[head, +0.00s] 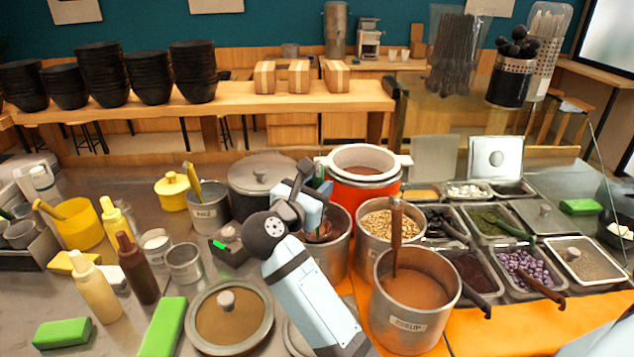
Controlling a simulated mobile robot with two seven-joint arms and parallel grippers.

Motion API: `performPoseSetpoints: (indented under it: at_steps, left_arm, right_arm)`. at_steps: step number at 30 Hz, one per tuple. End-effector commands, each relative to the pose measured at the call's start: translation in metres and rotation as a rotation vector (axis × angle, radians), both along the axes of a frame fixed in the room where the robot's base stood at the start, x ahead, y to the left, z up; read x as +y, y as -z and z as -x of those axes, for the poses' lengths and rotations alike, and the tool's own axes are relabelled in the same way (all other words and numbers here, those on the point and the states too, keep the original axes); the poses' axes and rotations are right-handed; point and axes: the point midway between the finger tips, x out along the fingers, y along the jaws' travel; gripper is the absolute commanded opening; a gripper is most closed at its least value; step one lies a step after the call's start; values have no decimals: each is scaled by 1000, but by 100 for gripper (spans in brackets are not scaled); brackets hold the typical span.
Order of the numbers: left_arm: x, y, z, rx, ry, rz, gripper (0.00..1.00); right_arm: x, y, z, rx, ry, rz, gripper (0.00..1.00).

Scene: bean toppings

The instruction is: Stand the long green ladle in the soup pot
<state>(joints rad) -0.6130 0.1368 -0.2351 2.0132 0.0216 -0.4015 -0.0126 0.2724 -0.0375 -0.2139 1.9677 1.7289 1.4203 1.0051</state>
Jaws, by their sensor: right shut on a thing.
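My right gripper (306,180) is in the middle of the head view, seen from behind above a steel pot (335,255). Just behind and to the right stands an orange-red pot (362,191) with a white rim and brown liquid, which looks like the soup pot. My left gripper is not in view.
A steel pot of brown liquid (412,325) with a brown-handled ladle stands at the front right. A pot of beans (388,222) is behind it. A lidded grey pot (262,174) stands behind the gripper. Topping trays (520,265) fill the right; bottles (95,292) stand left.

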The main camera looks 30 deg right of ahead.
Motion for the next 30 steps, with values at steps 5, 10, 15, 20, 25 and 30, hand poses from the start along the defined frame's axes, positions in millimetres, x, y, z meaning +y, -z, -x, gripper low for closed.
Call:
performPoseSetpoints:
  at_steps: [5,10,15,20,25,30]
  left_arm:
    - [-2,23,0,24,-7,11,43]
    - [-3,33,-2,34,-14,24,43]
    - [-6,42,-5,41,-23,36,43]
    - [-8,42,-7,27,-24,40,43]
    - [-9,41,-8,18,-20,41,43]
    - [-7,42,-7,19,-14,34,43]
  right_arm:
    - [0,26,0,0,-1,-2,0]
    - [0,45,0,0,0,-1,0]
    - [1,61,0,-1,-1,0,0]
    - [0,72,0,-1,0,0,0]
    - [0,76,0,-1,-1,0,0]
    - [0,76,0,-1,-1,0,0]
